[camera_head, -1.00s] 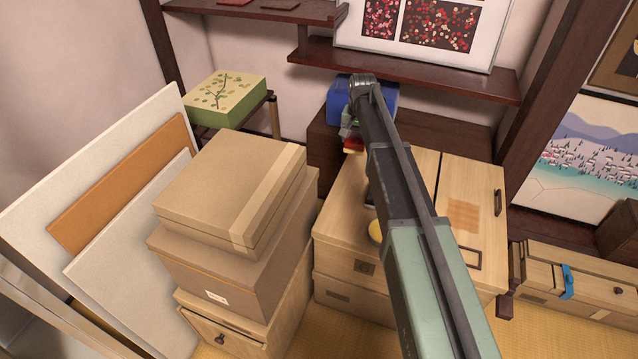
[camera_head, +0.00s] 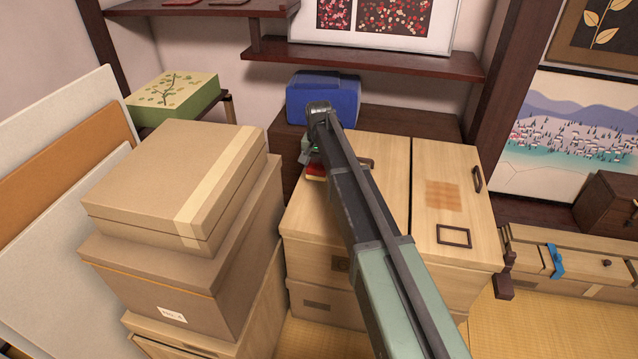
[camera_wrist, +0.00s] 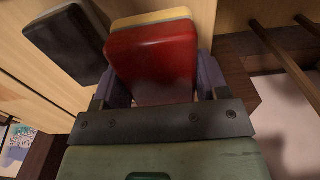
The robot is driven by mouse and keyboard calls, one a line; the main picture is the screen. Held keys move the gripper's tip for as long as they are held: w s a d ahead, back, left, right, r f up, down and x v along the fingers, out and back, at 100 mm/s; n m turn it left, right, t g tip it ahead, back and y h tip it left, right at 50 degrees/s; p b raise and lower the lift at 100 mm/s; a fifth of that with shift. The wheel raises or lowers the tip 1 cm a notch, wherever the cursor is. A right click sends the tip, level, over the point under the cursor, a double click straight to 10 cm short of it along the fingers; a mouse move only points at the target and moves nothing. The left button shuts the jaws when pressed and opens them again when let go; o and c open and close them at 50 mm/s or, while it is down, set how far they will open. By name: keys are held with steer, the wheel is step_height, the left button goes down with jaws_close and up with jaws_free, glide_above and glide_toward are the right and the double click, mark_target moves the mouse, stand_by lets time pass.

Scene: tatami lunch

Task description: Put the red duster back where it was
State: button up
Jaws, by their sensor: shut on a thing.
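The red duster (camera_wrist: 155,60) is in my gripper (camera_wrist: 162,82), with a finger on each side of it. It has a dark red rounded body and a cream layer (camera_wrist: 150,18) along its far edge. In the head view a small bit of the red duster (camera_head: 315,171) shows below my gripper (camera_head: 308,153), by the left edge of the pale wooden chest (camera_head: 438,158). My arm hides much of the chest top. In the wrist view a dark block (camera_wrist: 68,45) lies left of the duster on a pale wooden surface.
A blue box (camera_head: 322,92) stands behind my gripper on a dark wooden cabinet (camera_head: 405,121). Stacked cardboard boxes (camera_head: 175,185) rise to the left. A green patterned box (camera_head: 172,95) is at the back left. A dark wall shelf (camera_head: 370,60) hangs above.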

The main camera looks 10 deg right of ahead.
mark_target(319, 161)
step_height(319, 161, down, 4)
steer(key=b, duration=0.4)
steer(key=shift+f, duration=0.25)
steer(key=shift+r, duration=0.25)
steer(key=shift+f, duration=0.25)
steer(key=o, duration=1)
steer(key=shift+r, duration=0.1)
steer(key=shift+c, duration=0.2)
step_height(319, 161, up, 13)
steer(key=p, duration=1.3)
steer(key=shift+s+f, duration=0.15)
steer(key=shift+f, duration=0.1)
steer(key=s+n, duration=0.5)
steer(key=s, duration=2.8)
step_height(319, 161, up, 22)
steer(key=p, duration=2.1)
steer(key=shift+w+f, duration=0.15)
